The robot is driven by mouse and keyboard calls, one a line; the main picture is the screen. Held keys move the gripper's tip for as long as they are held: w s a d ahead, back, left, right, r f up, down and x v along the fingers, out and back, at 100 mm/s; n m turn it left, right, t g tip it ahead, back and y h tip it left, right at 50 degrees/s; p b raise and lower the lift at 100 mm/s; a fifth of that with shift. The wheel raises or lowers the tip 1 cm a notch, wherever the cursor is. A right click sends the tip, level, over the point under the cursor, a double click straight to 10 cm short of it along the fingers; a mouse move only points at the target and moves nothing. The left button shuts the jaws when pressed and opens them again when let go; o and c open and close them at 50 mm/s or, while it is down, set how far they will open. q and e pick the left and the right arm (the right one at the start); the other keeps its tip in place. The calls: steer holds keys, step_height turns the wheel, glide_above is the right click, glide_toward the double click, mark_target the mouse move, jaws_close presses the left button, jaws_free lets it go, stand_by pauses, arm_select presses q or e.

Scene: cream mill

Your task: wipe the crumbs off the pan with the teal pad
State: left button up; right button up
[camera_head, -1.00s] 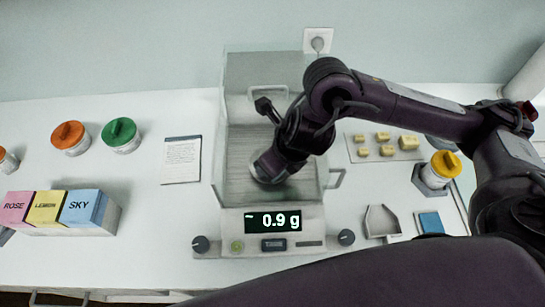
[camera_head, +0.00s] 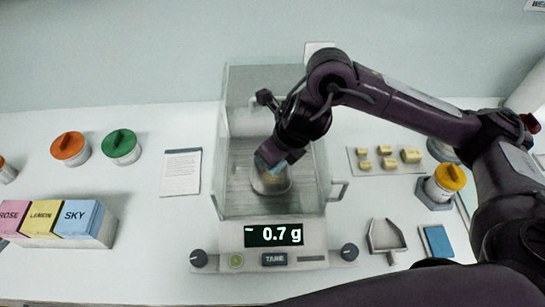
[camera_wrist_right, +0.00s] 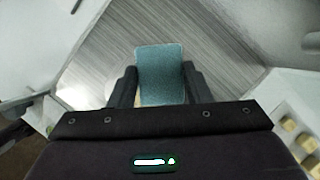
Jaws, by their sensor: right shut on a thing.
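The teal pad (camera_wrist_right: 161,72) is gripped between the two fingers of my right gripper (camera_wrist_right: 160,88) in the wrist view. In the head view the pad (camera_head: 283,165) shows as a small blue-teal patch below my right gripper (camera_head: 268,158), inside the glass-walled balance. The round pan (camera_head: 271,188) of the balance lies right under the pad, partly hidden by it. A yellowish patch shows on the pan beside the pad, too small to tell if it is crumbs. I cannot tell if pad and pan touch. My left gripper is out of view.
The balance display (camera_head: 273,234) reads 0.7 g with a small dash before it. Glass walls and a side handle (camera_head: 338,190) surround the chamber. Right stand a scoop (camera_head: 385,238), a blue pad (camera_head: 436,241), a yellow-lidded jar (camera_head: 446,182) and a tray of yellow blocks (camera_head: 386,168).

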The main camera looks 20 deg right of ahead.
step_height(320, 180, up, 6)
steer(key=p, duration=0.5)
steer(key=shift+p, duration=0.35)
steer(key=shift+r, duration=0.1)
step_height(320, 180, up, 3)
steer(key=p, duration=0.2)
steer(key=shift+p, duration=0.4)
